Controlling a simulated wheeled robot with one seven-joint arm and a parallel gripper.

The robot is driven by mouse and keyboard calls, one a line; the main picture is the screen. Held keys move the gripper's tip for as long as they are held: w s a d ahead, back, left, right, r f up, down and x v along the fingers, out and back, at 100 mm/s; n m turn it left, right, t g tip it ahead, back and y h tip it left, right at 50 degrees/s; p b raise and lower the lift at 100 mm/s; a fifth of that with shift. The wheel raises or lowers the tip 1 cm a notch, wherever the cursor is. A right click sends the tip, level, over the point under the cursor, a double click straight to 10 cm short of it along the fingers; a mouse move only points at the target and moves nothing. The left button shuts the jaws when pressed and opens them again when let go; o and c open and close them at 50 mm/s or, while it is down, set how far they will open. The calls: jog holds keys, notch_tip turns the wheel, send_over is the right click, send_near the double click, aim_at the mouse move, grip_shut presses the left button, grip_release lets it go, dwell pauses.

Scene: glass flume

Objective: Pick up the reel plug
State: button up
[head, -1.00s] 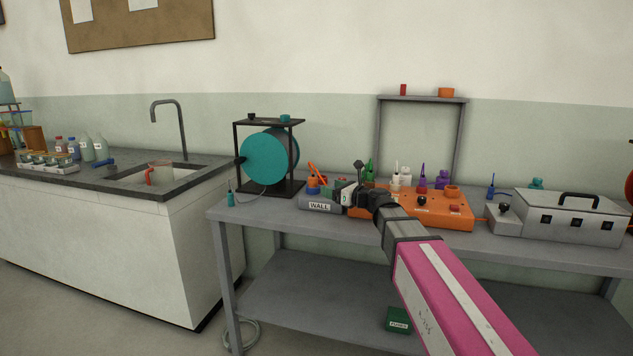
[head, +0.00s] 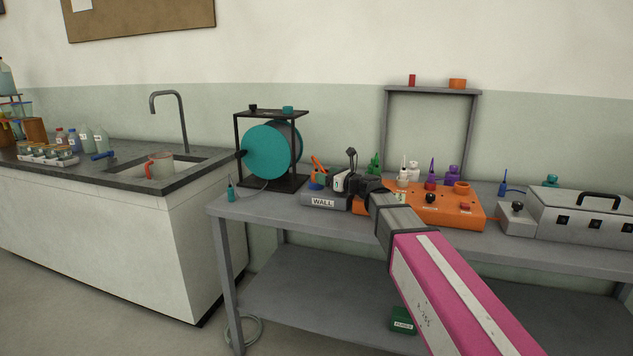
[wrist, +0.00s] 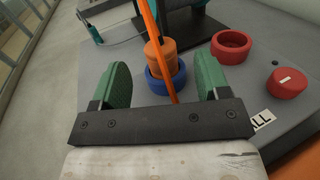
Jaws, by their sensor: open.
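A small teal plug (head: 231,193) stands upright at the table's front left corner, with a thin cable running toward the teal reel (head: 268,152) in its black frame. In the wrist view the plug (wrist: 93,30) is at the top left, well beyond my fingers and apart from them. My gripper (head: 344,170) is over the grey WALL box, right of the reel. In the wrist view my gripper (wrist: 162,80) is open, its green finger pads apart. An orange plug (wrist: 160,61) in a blue ring (wrist: 156,86) shows between the fingers; contact cannot be told.
The grey WALL box (head: 322,201) carries a red ring (wrist: 231,46) and a red button (wrist: 286,82). An orange panel (head: 440,204) with several colored parts lies to the right. A grey metal case (head: 580,213) stands farther right. The table's front left strip is mostly clear.

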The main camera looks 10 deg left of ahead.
jog(key=x, duration=0.5)
jog(key=shift+a, duration=0.15)
jog(key=c, duration=1.1)
jog(key=shift+o, duration=0.2)
